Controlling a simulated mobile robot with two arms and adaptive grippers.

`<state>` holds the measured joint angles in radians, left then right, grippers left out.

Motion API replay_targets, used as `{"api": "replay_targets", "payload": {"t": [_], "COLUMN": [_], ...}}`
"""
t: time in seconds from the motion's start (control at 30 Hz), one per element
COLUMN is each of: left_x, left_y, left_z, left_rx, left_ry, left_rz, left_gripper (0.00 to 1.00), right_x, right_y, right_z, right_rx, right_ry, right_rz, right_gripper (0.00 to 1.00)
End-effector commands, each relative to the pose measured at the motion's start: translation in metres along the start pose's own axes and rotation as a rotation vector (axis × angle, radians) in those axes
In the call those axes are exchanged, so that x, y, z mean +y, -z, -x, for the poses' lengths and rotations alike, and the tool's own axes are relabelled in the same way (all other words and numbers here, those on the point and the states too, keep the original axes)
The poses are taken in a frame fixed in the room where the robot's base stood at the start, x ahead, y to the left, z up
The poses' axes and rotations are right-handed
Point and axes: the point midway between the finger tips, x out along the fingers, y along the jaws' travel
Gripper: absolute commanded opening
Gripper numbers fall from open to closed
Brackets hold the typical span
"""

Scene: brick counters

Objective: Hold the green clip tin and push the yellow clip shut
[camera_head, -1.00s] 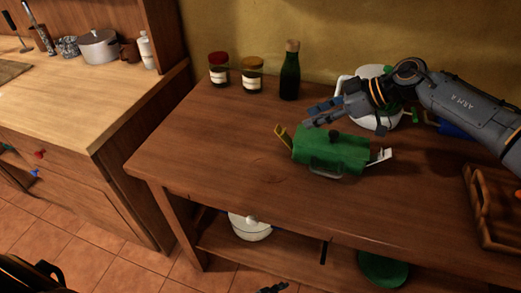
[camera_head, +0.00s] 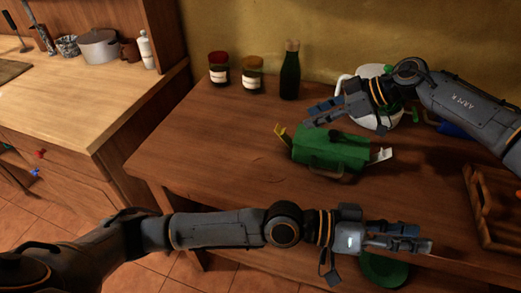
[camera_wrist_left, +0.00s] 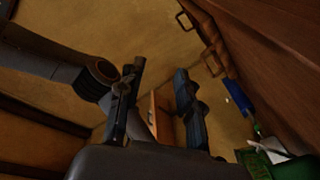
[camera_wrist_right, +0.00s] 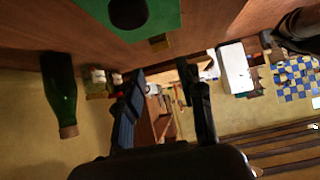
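The green clip tin (camera_head: 325,153) stands on the wooden counter, with a dark knob on its lid. The yellow clip (camera_head: 281,133) on its left end sticks up and outward, swung open. A white clip (camera_head: 381,156) sticks out from its right end. My right gripper (camera_head: 312,113) is open and empty, above and just behind the tin. The tin's green top (camera_wrist_right: 150,12) and the yellow clip (camera_wrist_right: 158,43) show in the right wrist view. My left gripper (camera_head: 428,244) is open and empty, in front and right of the tin, near the counter's front edge.
Two jars (camera_head: 219,68) and a green bottle (camera_head: 290,70) stand along the back wall. A white pot (camera_head: 371,72) is behind my right arm. A wooden tray (camera_head: 484,215) lies at the right. The counter left of the tin is clear.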

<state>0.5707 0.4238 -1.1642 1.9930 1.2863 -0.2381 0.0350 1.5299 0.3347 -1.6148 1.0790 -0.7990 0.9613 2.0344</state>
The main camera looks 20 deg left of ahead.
Motion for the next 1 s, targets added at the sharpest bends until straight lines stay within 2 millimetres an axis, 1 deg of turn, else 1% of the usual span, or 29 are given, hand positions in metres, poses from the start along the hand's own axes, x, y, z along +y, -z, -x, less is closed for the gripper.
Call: {"api": "replay_targets", "payload": {"t": [0.03,0.07,0.1,0.17,0.2,0.27,0.3,0.37,0.4,0.5,0.53,0.63,0.7,0.77,0.87,1.0], "left_x": [-0.021,-0.032,-0.048,-0.068,-0.08,-0.095,-0.104,-0.113,-0.118,-0.124,-0.125,-0.126,-0.126,-0.126,-0.129,-0.139], "left_y": [0.006,0.008,0.012,0.019,0.026,0.036,0.043,0.054,0.061,0.077,0.08,0.091,0.095,0.096,0.096,0.089], "left_z": [0.026,0.039,0.057,0.085,0.104,0.134,0.154,0.181,0.199,0.236,0.245,0.268,0.277,0.281,0.278,0.261], "left_rx": [-0.047,-0.068,-0.091,-0.116,-0.129,-0.14,-0.143,-0.142,-0.137,-0.117,-0.111,-0.091,-0.082,-0.077,-0.074,-0.077], "left_ry": [0.05,0.08,0.124,0.191,0.237,0.306,0.352,0.416,0.456,0.539,0.559,0.609,0.63,0.638,0.643,0.641], "left_rz": [0.063,0.106,0.16,0.238,0.289,0.368,0.42,0.493,0.539,0.637,0.663,0.727,0.755,0.77,0.779,0.778], "left_gripper": [0.36,0.36,0.36,0.36,0.36,0.36,0.36,0.36,0.36,0.36,0.36,0.36,0.36,0.36,0.36,0.36], "right_x": [0.0,0.0,0.0,0.0,0.0,0.0,0.0,0.0,0.0,0.0,0.0,0.0,0.0,0.0,0.0,0.0], "right_y": [0.0,0.0,0.0,0.0,0.0,0.0,0.0,0.0,0.0,0.0,0.0,0.0,0.0,0.0,0.0,0.0], "right_z": [0.0,0.0,0.0,0.0,0.0,0.0,0.0,0.0,0.0,0.0,0.0,0.0,0.0,0.0,0.0,0.0], "right_rx": [0.0,0.0,0.0,0.0,0.0,0.0,0.0,0.0,0.0,0.0,0.0,0.0,0.0,0.0,0.0,0.0], "right_ry": [0.0,0.0,0.0,0.0,0.0,0.0,0.0,0.0,0.0,0.0,0.0,0.0,0.0,0.0,0.0,0.0], "right_rz": [0.0,0.0,0.0,0.0,0.0,0.0,0.0,0.0,0.0,0.0,0.0,0.0,0.0,0.0,0.0,0.0], "right_gripper": [0.38,0.38,0.38,0.38,0.38,0.38,0.38,0.38,0.38,0.38,0.38,0.38,0.38,0.38,0.38,0.38]}}
